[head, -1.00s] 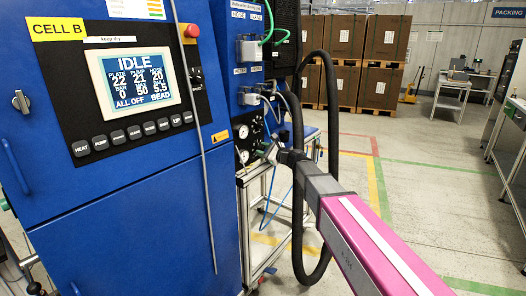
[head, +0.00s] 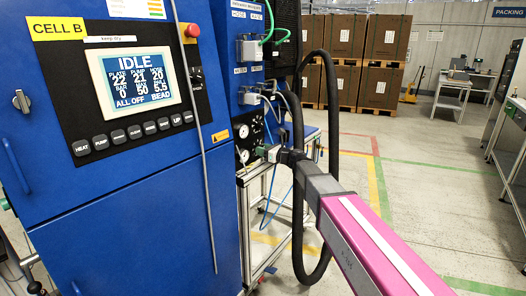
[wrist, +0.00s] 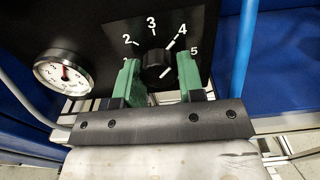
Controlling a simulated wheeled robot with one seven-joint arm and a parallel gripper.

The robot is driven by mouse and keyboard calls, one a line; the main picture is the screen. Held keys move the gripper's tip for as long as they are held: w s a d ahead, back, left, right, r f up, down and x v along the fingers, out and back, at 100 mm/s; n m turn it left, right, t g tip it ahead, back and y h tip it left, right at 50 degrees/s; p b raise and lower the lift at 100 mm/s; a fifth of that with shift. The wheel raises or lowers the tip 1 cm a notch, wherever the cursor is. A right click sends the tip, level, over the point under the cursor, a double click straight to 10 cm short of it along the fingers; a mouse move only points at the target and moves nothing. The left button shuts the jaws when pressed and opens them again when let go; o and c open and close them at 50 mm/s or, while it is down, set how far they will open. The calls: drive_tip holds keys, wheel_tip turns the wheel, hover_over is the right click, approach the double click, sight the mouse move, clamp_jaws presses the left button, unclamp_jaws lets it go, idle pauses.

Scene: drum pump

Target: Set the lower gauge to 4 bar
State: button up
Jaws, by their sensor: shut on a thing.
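The lower gauge (head: 243,156) is a white round dial on the black panel at the side of the blue cabinet. In the wrist view a gauge (wrist: 62,73) with a red needle sits left of the knob; its figures are too small to read. The black knob (wrist: 157,65) has a printed scale, with 2 to 5 readable and 1 partly hidden by a finger. A white mark points up-right, roughly towards 4; I cannot tell exactly where it stands. My gripper (wrist: 159,79), with green fingers on either side, is shut on the knob. It also shows at the panel in the head view (head: 264,151).
An upper gauge (head: 242,132) sits above the lower one. A thick black hose (head: 331,140) loops close behind my arm. The display (head: 131,80) reads IDLE and ALL OFF. Open floor lies to the right.

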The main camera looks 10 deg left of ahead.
drive_tip(key=shift+f, duration=0.1)
drive_tip(key=o, duration=0.9)
drive_tip(key=shift+d, duration=0.1)
drive_tip(key=v, duration=1)
drive_tip(key=shift+s+d, duration=0.2)
drive_tip(key=shift+d, duration=0.1)
